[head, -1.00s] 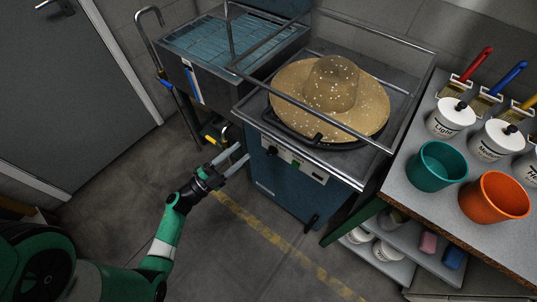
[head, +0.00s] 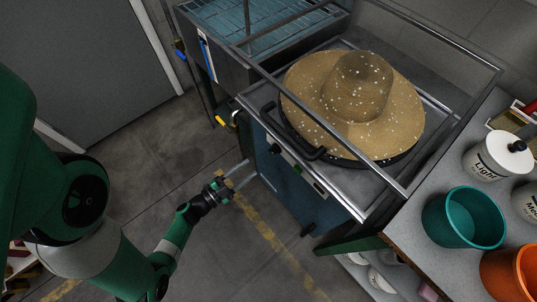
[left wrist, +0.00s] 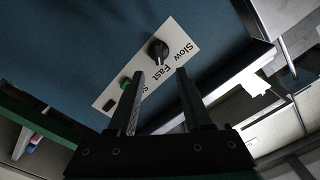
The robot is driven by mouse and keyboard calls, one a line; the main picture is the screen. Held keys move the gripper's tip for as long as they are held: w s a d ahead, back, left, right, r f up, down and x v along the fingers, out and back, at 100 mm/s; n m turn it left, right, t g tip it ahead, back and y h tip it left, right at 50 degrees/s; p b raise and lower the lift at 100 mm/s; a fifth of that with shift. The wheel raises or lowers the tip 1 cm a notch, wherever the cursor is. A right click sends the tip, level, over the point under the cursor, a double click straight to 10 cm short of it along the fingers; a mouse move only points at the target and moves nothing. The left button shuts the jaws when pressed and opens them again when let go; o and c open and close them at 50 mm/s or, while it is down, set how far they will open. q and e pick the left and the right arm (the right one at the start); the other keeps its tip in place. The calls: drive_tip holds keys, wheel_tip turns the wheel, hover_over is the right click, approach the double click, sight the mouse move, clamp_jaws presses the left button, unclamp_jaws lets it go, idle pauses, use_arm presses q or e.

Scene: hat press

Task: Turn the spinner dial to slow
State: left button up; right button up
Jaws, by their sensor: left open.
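The black spinner dial (left wrist: 158,51) sits on a white label plate (left wrist: 181,43) on the blue front of the hat machine. The words "Slow" and "Fast" are printed beside it. I cannot tell which word its pointer faces. In the head view the dial (head: 274,149) is small, on the machine's front panel. My left gripper (head: 251,169) is open and empty, pointing at the panel and a little short of it. In the left wrist view its two fingers (left wrist: 160,76) reach toward the dial, apart from it. My right gripper is not in view.
A speckled straw hat (head: 350,98) lies on the machine inside a metal rail frame (head: 325,135). A green button (left wrist: 125,84) and black switch (left wrist: 109,104) sit near the dial. A teal bucket (head: 463,217) and white pots stand on the right bench. The floor in front is clear.

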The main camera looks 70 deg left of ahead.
sight(271, 153)
use_arm(q)
drive_tip(key=b+x, duration=0.3)
drive_tip(key=x, duration=0.5)
drive_tip(key=shift+w+f, duration=0.15)
drive_tip(key=shift+w, duration=0.2)
drive_tip(key=shift+w+a, duration=0.15)
drive_tip(key=shift+w, duration=0.35)
drive_tip(key=shift+c, duration=0.3)
clamp_jaws()
